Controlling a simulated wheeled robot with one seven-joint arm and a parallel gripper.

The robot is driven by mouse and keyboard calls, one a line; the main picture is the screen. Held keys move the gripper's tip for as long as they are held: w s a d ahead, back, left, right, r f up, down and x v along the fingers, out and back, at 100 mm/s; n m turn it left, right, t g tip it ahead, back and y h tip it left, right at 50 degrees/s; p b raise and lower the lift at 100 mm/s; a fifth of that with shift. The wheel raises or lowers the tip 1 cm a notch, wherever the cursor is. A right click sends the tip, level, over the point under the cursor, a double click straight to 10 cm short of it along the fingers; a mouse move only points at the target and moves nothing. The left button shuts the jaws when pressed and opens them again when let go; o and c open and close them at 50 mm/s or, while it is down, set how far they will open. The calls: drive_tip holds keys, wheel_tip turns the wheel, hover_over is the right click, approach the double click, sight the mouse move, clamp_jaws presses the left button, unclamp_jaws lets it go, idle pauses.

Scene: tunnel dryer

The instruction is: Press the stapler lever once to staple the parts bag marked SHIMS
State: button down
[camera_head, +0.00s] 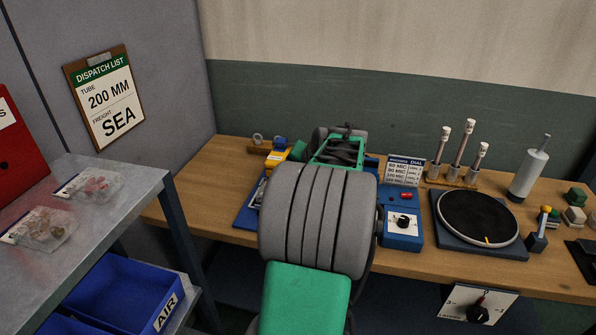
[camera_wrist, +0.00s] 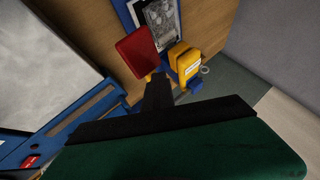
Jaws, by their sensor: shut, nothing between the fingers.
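A flat red pad (camera_wrist: 137,52), which looks like the stapler lever, shows in the wrist view with a bit of yellow beneath it. My gripper (camera_wrist: 158,88) is shut and empty, its dark fingers just below and right of the pad; I cannot tell whether they touch it. A printed grey-and-white packet (camera_wrist: 163,24), perhaps the parts bag, lies on a blue base beyond; no SHIMS mark is readable. In the head view my arm hides the gripper and the stapler; part of the packet (camera_head: 259,190) shows at the arm's left edge.
A yellow block-like device (camera_wrist: 184,60) stands right of the red pad. On the wooden bench (camera_head: 222,165) are a blue dial box (camera_head: 402,238) and a black round plate (camera_head: 478,216). Two clear bags (camera_head: 88,186) (camera_head: 40,228) lie on the left metal shelf, above a blue bin (camera_head: 120,290).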

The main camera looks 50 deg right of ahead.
drive_tip(key=shift+s+a+f, duration=0.1)
drive_tip(key=shift+a+f, duration=0.1)
drive_tip(key=shift+f, duration=0.65)
drive_tip(key=shift+r+p, duration=1.25)
drive_tip(key=shift+r, duration=1.15)
drive_tip(key=shift+d, duration=0.1)
wheel_tip(320, 180, up, 5)
drive_tip(key=p, duration=0.3)
drive_tip(key=shift+d+r, duration=0.1)
drive_tip(key=shift+d, duration=0.05)
